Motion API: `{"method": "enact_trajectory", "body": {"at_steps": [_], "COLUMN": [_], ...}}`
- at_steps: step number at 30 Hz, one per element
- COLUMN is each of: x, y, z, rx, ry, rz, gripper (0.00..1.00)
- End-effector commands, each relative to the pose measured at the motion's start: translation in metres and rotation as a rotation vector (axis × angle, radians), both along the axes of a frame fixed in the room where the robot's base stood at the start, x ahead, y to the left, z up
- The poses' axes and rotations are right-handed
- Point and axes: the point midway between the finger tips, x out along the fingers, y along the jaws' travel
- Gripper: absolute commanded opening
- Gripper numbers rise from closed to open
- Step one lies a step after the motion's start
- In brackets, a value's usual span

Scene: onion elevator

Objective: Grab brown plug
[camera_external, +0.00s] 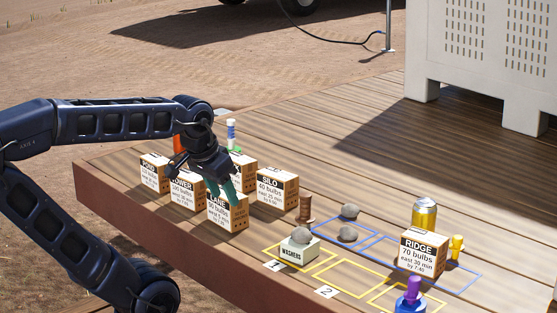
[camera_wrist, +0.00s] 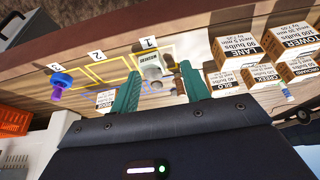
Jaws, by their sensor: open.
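The brown plug (camera_external: 305,207) stands upright on the wooden deck, just right of the SILO box (camera_external: 277,190) and left of the grey stones. It is small and dark brown with a ridged, spool-like shape. My gripper (camera_external: 229,192) has green fingers and is open and empty.
The washers box (camera_external: 298,249) carries a stone. Two stones (camera_external: 348,233) lie behind it. Several labelled boxes crowd the left.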

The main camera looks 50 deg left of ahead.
Motion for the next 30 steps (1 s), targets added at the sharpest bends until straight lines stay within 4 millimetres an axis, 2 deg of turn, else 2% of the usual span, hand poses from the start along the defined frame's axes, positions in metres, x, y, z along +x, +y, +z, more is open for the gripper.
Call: {"method": "enact_trajectory", "body": {"at_steps": [8,10,20,23,26,30], "x": [0.000,0.000,0.003,0.015,0.034,0.070], "y": [0.000,0.000,0.000,0.000,0.000,0.001], "z": [0.000,0.000,0.000,0.001,0.002,0.001], "rx": [0.000,0.000,0.000,-0.001,-0.005,-0.010], "ry": [0.000,0.000,0.002,0.007,0.015,0.023], "rz": [0.000,0.000,-0.005,-0.025,-0.062,-0.126], "gripper": [0.46,0.54,0.54,0.54,0.54,0.54]}}
